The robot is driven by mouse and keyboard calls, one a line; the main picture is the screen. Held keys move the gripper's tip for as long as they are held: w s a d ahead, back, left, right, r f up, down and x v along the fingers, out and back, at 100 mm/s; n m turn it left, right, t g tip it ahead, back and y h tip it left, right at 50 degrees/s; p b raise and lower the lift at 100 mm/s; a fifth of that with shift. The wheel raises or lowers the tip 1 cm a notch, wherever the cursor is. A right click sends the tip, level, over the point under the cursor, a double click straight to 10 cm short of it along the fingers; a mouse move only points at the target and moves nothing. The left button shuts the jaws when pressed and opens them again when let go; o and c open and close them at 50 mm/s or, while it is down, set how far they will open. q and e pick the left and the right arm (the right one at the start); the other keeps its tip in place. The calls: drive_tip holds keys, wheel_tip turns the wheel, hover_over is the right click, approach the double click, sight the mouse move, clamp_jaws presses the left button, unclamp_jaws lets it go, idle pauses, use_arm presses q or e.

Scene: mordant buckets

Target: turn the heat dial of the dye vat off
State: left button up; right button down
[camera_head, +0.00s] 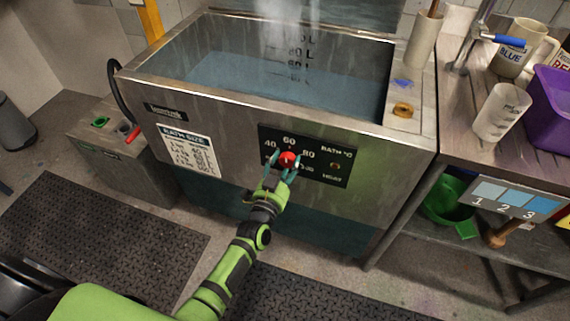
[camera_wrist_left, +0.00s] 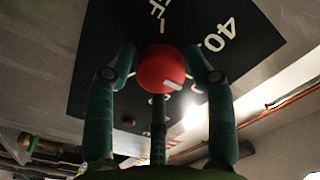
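The dye vat (camera_head: 225,130) is a steel tank of blue liquid with a black control panel (camera_head: 334,175) on its front. The red round heat dial (camera_head: 288,159) sits on the panel among the marks 40, 60 and 80. It also shows in the left wrist view (camera_wrist_left: 160,68), its white mark toward the lower right, away from the partly hidden OFF lettering at the top. My left gripper (camera_head: 283,166) is at the dial, its teal fingers standing open on either side of it. Whether a finger touches it is unclear. My right gripper is not in view.
A small amber light (camera_head: 335,166) is on the panel, right of the dial. A steel side counter (camera_head: 465,135) with a white beaker (camera_head: 501,112) and a purple bin (camera_head: 552,112) stands at right. A low grey box (camera_head: 120,150) stands at left. Dark mats cover the floor.

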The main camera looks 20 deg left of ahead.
use_arm(q)
drive_tip(key=c, duration=0.4)
